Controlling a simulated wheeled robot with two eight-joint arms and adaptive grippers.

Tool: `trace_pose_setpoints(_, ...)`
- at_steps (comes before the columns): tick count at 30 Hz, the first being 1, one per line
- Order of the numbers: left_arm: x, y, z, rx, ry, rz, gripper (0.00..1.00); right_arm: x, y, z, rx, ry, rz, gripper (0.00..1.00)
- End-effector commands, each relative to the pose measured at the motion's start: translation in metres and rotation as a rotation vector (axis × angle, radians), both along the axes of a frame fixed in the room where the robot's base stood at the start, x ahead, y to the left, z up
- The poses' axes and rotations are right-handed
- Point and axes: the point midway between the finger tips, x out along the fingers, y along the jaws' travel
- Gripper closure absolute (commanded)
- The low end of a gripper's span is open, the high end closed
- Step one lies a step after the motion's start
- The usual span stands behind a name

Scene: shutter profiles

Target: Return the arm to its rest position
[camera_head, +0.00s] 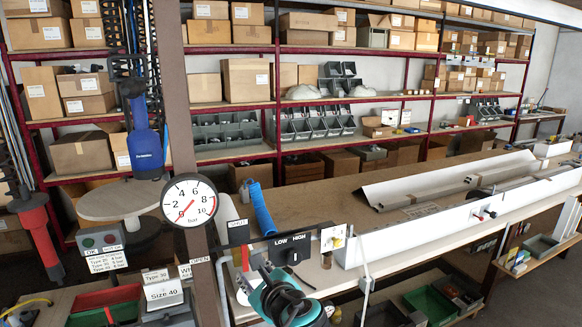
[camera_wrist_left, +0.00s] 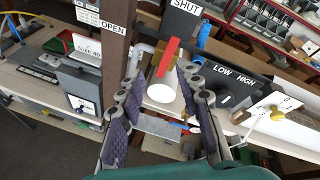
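My left gripper (camera_head: 266,274) is at the bottom middle of the head view, with a teal body and dark fingers. In the left wrist view its two fingers (camera_wrist_left: 160,78) are spread apart with nothing gripped. A valve with a red lever (camera_wrist_left: 168,57) and a white round end (camera_wrist_left: 161,93) shows between and beyond the fingers. I cannot tell how far the fingers are from it. The red lever also shows in the head view (camera_head: 245,257), below the SHUT sign (camera_head: 238,232). My right gripper is not in view.
A brown post with a pressure gauge (camera_head: 189,201) stands left of the gripper. A black LOW/HIGH switch box (camera_head: 291,249) is close on the right. A long bench (camera_head: 330,205) carries white profiles (camera_head: 450,180). Shelves with boxes stand behind.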

Motion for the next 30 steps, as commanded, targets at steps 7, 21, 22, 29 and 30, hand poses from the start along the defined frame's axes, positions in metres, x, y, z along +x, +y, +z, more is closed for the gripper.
trace_pose_setpoints(7,-0.074,0.086,-0.106,-0.707,-0.026,0.367,0.66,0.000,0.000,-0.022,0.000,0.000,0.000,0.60)
trace_pose_setpoints(21,-0.195,0.095,-0.241,-1.960,-0.280,1.256,0.66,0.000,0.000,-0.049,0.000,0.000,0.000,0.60)
trace_pose_setpoints(22,-0.195,0.094,-0.241,-1.969,-0.282,1.264,0.66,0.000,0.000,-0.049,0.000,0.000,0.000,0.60)
trace_pose_setpoints(29,-0.195,0.094,-0.240,-1.974,-0.282,1.267,0.66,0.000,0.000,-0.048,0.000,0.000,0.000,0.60)
trace_pose_setpoints(30,-0.195,0.094,-0.241,-1.973,-0.282,1.267,0.66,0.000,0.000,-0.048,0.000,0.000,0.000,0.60)
